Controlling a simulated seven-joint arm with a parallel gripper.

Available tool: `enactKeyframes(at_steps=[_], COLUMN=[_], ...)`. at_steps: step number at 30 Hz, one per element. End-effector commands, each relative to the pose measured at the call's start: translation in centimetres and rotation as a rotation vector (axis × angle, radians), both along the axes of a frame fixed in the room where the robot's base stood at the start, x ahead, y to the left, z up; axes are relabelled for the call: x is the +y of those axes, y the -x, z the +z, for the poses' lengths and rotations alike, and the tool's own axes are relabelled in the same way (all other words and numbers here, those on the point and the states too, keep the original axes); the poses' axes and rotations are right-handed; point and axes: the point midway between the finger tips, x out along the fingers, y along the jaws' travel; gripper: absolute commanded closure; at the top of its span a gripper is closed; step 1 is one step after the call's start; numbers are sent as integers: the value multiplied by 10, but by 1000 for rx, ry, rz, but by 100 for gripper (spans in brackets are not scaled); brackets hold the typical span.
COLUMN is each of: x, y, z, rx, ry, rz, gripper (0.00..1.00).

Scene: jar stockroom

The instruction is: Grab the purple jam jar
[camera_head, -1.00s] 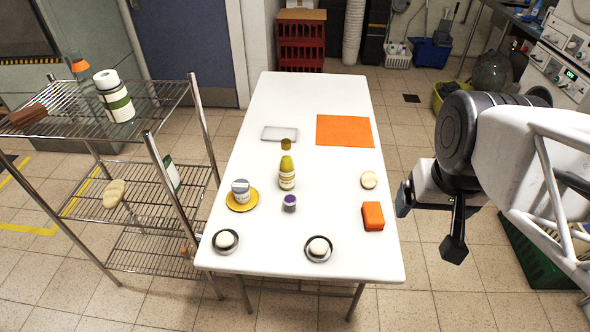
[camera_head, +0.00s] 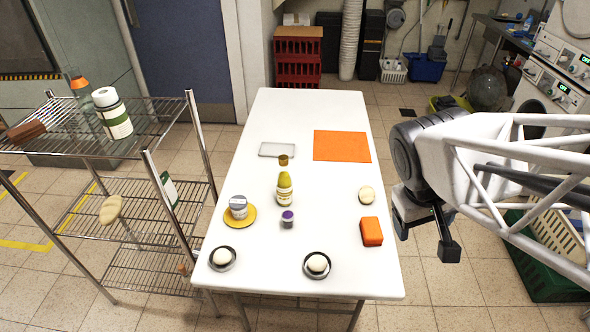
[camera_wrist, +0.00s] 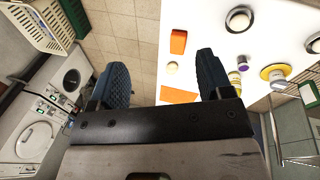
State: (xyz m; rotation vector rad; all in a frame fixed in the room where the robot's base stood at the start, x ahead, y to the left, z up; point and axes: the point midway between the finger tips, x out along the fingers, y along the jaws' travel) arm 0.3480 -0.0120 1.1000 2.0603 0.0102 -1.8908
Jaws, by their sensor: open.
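The purple jam jar (camera_head: 287,218) is small, with a purple lid and a pale label. It stands upright on the white table (camera_head: 330,275), just in front of the yellow-green bottle (camera_head: 284,188). In the wrist view the jar (camera_wrist: 234,76) shows its purple lid, to the right of my fingers. My gripper (camera_head: 425,238) is off the table's right edge, well apart from the jar. In the wrist view my gripper (camera_wrist: 160,82) has its two blue fingers spread wide with nothing between them but floor and table edge beyond.
Near the jar are a grey-lidded jar (camera_head: 238,207) on a yellow plate, two dark dishes with white rounds (camera_head: 317,263) and an orange block (camera_head: 371,231). An orange mat (camera_head: 342,146) and a grey tray (camera_head: 277,150) lie farther back. A wire rack (camera_head: 150,190) stands left.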

Motion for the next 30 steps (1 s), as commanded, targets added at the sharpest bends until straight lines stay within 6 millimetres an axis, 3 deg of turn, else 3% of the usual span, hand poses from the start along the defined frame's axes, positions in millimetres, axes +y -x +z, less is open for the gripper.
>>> enactKeyframes(at_steps=[8,17,30], x=[2,18,78], y=[-38,-84,-150], z=[-36,-72,-133], rx=[131,240,344], ry=[252,519,901], rz=[266,577,1069], gripper=[27,27,27])
